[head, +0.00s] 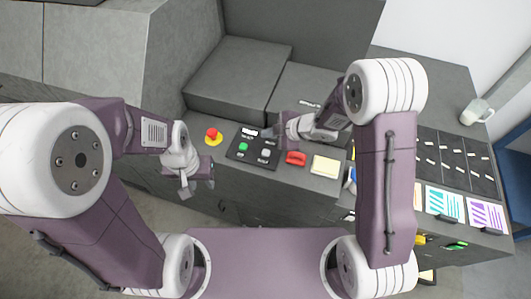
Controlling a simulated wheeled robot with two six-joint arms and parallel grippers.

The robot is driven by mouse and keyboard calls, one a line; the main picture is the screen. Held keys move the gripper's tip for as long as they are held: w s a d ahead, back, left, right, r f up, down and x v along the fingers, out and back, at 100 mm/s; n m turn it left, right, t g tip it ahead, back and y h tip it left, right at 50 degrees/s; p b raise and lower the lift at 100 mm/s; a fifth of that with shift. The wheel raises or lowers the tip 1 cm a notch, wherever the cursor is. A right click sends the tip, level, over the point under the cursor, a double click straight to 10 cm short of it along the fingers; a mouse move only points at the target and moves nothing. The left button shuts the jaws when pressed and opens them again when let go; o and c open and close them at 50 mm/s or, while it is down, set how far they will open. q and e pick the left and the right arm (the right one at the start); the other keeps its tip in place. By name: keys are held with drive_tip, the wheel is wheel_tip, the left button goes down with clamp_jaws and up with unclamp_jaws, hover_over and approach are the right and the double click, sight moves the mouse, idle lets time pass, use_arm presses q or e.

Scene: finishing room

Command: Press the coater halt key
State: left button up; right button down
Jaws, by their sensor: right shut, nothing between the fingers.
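A dark key panel (238,154) lies on the grey bench top near the middle of the head view. It carries a green key (244,143), a pale grey key (265,153) and other small keys, with a white label at its back edge. The label text is too small to read, so I cannot tell which key is the coater halt key. My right gripper (268,133) is shut and empty, close over the panel's right back part, and hides some of it. My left gripper (197,188) hangs in front of the bench, left of the panel, with its fingers apart.
A red mushroom button (212,133) on a yellow base stands left of the panel. A red object (296,158) and a cream pad (325,166) lie right of it. Grey raised housings (240,75) stand behind.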

sight(268, 153)
wheel_tip(268, 153, down, 8)
drive_tip(key=b, duration=0.6)
drive_tip(key=shift+r, duration=0.25)
drive_tip(key=shift+f+b, duration=0.15)
drive_tip(key=shift+b, duration=0.25)
drive_tip(key=shift+d, duration=0.15)
idle(0.8)
drive_tip(key=shift+f, duration=0.4)
drive_tip(key=shift+f+b, duration=0.45)
drive_tip(key=shift+b, duration=0.15)
idle(0.3)
drive_tip(key=shift+r+p, duration=0.9)
